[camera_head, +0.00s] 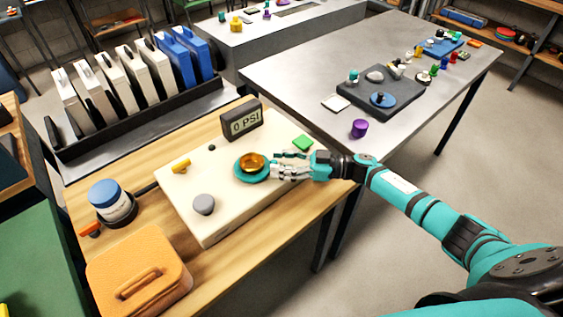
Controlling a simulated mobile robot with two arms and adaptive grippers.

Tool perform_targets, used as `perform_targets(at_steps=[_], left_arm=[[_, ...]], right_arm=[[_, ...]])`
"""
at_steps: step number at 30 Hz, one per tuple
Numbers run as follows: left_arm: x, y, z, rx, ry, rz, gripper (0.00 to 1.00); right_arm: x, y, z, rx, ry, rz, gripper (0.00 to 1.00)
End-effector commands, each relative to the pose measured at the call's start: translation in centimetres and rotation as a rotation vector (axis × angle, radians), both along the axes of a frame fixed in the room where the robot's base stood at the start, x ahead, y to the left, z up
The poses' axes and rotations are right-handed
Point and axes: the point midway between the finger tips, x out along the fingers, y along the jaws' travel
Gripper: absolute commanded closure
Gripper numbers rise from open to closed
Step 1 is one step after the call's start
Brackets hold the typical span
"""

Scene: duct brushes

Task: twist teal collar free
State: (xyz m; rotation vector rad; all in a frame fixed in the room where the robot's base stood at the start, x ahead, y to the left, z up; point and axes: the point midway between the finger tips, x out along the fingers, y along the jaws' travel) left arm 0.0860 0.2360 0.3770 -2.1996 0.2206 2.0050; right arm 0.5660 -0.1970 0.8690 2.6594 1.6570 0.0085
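The teal collar (242,177) is a flat ring around an amber-brown round piece (252,161) on top of a cream panel box (222,219). The box lies on a wooden table. My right gripper (274,164) reaches in from the right, low over the box, with its silver fingers at the collar's right edge. I cannot tell whether the fingers touch or grip the collar, and their gap is too small to judge. My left gripper is not in view.
A gauge reading 0 PSI (241,121) stands behind the collar. A blue-lidded jar (107,198) and orange case (138,268) stand left and in front.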

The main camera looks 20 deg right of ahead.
Motion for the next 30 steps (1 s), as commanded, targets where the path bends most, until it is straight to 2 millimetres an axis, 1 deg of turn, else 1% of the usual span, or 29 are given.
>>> perform_targets(at_steps=[5, 8, 11, 18, 21, 25, 30], left_arm=[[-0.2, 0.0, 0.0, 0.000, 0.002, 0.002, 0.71], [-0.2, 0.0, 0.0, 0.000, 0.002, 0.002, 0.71], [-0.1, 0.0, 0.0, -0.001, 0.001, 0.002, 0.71], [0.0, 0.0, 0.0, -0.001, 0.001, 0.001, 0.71], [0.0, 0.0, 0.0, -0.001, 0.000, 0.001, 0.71], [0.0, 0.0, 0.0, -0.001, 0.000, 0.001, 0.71], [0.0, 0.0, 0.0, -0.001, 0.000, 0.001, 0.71]], right_arm=[[-0.1, -0.1, 0.0, 0.000, 0.001, 0.000, 0.58], [-0.4, -0.8, -0.1, -0.002, 0.001, 0.000, 0.58], [-1.0, -2.2, -0.1, -0.003, 0.003, -0.002, 0.58], [-3.3, -6.8, -0.1, -0.003, 0.004, -0.002, 0.58], [-4.1, -8.5, -0.1, -0.003, 0.001, -0.002, 0.58], [-4.9, -10.0, -0.1, -0.002, 0.002, -0.001, 0.58], [-5.3, -10.8, 0.0, 0.000, 0.001, 0.000, 0.58]])
